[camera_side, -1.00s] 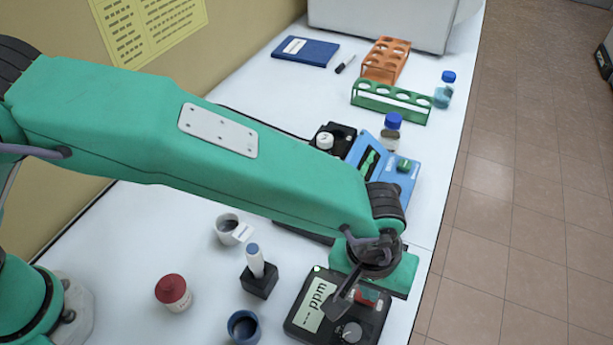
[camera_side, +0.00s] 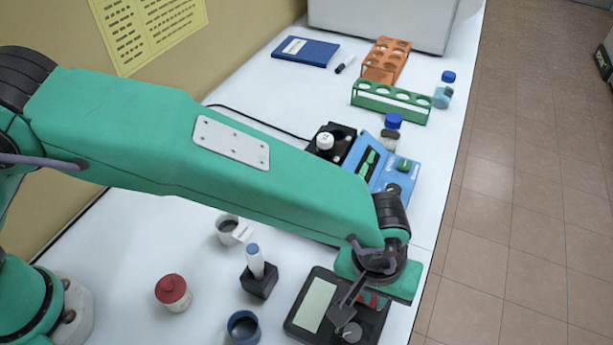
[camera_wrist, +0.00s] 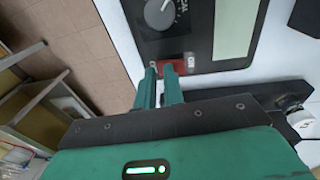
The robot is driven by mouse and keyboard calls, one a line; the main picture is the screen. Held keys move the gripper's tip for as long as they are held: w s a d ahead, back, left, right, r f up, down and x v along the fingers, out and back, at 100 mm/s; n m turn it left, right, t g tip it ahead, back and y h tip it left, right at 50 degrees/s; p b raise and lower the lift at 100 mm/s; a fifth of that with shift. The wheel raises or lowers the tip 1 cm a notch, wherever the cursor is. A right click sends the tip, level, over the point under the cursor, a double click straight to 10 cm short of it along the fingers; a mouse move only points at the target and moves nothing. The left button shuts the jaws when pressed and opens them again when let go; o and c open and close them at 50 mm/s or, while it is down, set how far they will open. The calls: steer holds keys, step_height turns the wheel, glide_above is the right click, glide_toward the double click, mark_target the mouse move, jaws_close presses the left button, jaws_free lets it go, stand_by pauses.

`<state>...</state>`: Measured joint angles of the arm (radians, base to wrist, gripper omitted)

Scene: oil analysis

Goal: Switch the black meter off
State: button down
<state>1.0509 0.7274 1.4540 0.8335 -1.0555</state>
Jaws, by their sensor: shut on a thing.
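The black meter (camera_side: 328,335) lies at the bench's front right. Its pale display (camera_side: 317,306) is blank in the side view, and no green light shows at its corner. A round grey dial (camera_wrist: 160,13) and a red switch (camera_wrist: 178,62) are on its face. The red switch also shows partly behind my fingers in the side view (camera_side: 378,302). My gripper (camera_side: 343,318) is down at the meter. In the wrist view my gripper (camera_wrist: 160,70) has its fingers close together at the red switch, which they partly hide.
A blue meter (camera_side: 378,165) stands behind, with a green rack (camera_side: 390,103) and an orange rack (camera_side: 385,62) farther back. A capped stick in a black stand (camera_side: 258,280), a blue cup (camera_side: 243,328) and a red-capped jar (camera_side: 172,292) are to the left.

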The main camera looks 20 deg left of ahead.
steer(key=shift+a+f, duration=0.25)
steer(key=shift+f, duration=0.4)
steer(key=shift+a, duration=0.75)
steer(key=shift+r, duration=0.1)
step_height(320, 180, up, 15)
steer(key=a, duration=0.1)
steer(key=shift+w, duration=0.15)
